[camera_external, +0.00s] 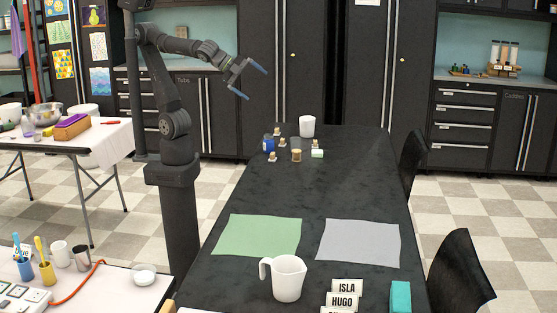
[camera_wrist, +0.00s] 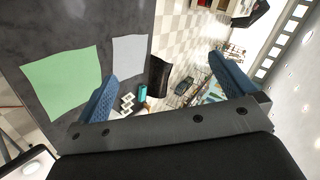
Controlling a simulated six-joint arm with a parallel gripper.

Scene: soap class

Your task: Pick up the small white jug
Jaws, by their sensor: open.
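A white jug (camera_external: 288,278) with a handle on its left stands upright near the front of the long dark table. A smaller-looking white vessel (camera_external: 307,127) stands at the table's far end; I cannot tell whether it has a spout or handle. My gripper (camera_external: 256,84) is open and empty, high above the far left side of the table, well apart from both. In the wrist view its blue fingers (camera_wrist: 161,66) are spread wide with nothing between them. The jug is not clearly seen there; the left finger may cover it.
A green sheet (camera_external: 259,236) and a grey sheet (camera_external: 358,243) lie flat on the dark table (camera_external: 300,190). Name cards (camera_external: 342,300) and a teal block (camera_external: 400,296) are at the front. Small bottles (camera_external: 268,143) cluster at the far end. The table's middle is clear.

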